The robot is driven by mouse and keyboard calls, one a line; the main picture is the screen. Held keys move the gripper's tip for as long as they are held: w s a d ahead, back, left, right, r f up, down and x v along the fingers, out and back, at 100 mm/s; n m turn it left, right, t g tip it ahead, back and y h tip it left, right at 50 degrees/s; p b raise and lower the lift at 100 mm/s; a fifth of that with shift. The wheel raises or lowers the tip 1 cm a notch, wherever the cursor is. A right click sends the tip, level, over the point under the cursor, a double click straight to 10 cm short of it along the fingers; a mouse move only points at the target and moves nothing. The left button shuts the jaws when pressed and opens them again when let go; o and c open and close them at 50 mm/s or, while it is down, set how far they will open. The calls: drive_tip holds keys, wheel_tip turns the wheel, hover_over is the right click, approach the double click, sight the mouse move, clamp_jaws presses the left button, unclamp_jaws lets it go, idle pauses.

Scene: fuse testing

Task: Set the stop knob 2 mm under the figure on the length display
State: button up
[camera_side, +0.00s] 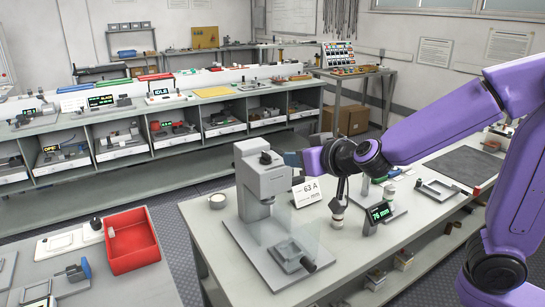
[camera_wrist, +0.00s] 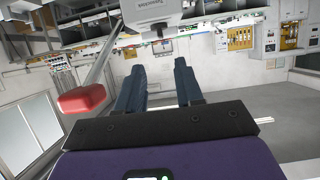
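The length display (camera_side: 380,212) stands on the right-hand bench; its green figure looks like 76 mm, though small. A grey column machine (camera_side: 262,185) stands left of it. A dark knob (camera_side: 266,157) is on its upper front, and another dark knob (camera_side: 308,266) is at its base fixture. I cannot tell which is the stop knob. My gripper (camera_side: 294,158) is level with the machine's head, just right of it. In the wrist view my gripper (camera_wrist: 157,68) has its dark blue fingers apart, with nothing between them. A red handle (camera_wrist: 82,100) on a rod is left of the fingers.
A "63 A" card (camera_side: 307,191) stands under my gripper, right of the machine. A clear shield seems to stand before the machine. A red bin (camera_side: 132,240) is on the left front bench. A dark mat (camera_side: 466,166) lies at the bench's right.

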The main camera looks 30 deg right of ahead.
sight(269, 156)
drive_tip(key=x, duration=1.2)
drive_tip(key=shift+w+f, duration=0.2)
drive_tip(key=shift+w, duration=0.1)
clamp_jaws()
